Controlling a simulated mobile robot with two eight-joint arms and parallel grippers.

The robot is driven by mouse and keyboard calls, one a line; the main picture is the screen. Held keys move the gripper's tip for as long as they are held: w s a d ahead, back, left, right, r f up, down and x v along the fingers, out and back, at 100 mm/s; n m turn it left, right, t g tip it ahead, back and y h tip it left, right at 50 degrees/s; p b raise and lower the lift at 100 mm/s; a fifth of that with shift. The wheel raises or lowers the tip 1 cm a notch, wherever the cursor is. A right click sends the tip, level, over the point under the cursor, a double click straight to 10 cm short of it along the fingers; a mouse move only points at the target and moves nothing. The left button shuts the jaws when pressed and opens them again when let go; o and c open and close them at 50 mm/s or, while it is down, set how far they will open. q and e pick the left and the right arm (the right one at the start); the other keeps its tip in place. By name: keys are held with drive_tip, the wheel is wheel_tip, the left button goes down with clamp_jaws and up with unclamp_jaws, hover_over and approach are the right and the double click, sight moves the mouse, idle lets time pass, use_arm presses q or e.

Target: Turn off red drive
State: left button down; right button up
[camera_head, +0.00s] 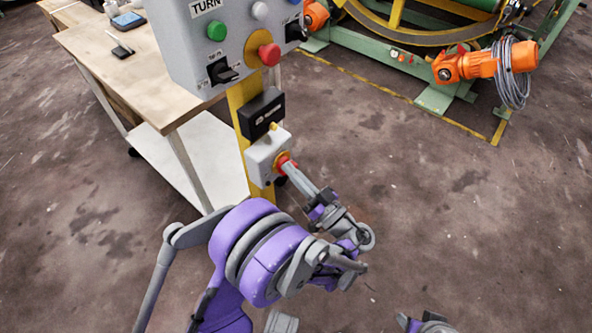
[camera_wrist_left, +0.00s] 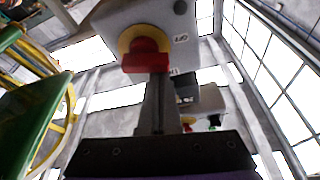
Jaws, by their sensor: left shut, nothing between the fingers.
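The red drive switch (camera_head: 287,163) is a red knob on a yellow collar, on the side of a small grey box (camera_head: 262,156) low on the yellow post. In the left wrist view the red knob (camera_wrist_left: 147,56) has a wide red bar, and a label beside it seems to read OFF. My left gripper (camera_head: 295,172) is shut and empty, its fingers pointing up and left at the knob. In the left wrist view the fingertips (camera_wrist_left: 157,77) overlap the knob's lower edge. I cannot tell whether they touch. The fingers partly hide the knob in the head view.
Above is a grey control panel (camera_head: 180,62) with a green button (camera_head: 217,30), a red button (camera_head: 269,54) and black switches. A black box (camera_head: 261,113) sits between. A wooden table (camera_head: 100,45) stands left, a green machine (camera_head: 440,95) behind right. The floor to the right is clear.

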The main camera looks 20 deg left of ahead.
use_arm(q)
drive_tip(key=shift+a+r, duration=0.1)
drive_tip(key=shift+w+r+p, duration=0.1)
drive_tip(key=shift+r+p, duration=0.15)
drive_tip(key=shift+p, duration=0.05)
drive_tip(key=s+d+p, duration=0.2)
drive_tip(key=s+d, duration=0.1)
drive_tip(key=d, duration=0.6)
drive_tip(key=shift+s+p, duration=0.15)
drive_tip(key=shift+p, duration=0.15)
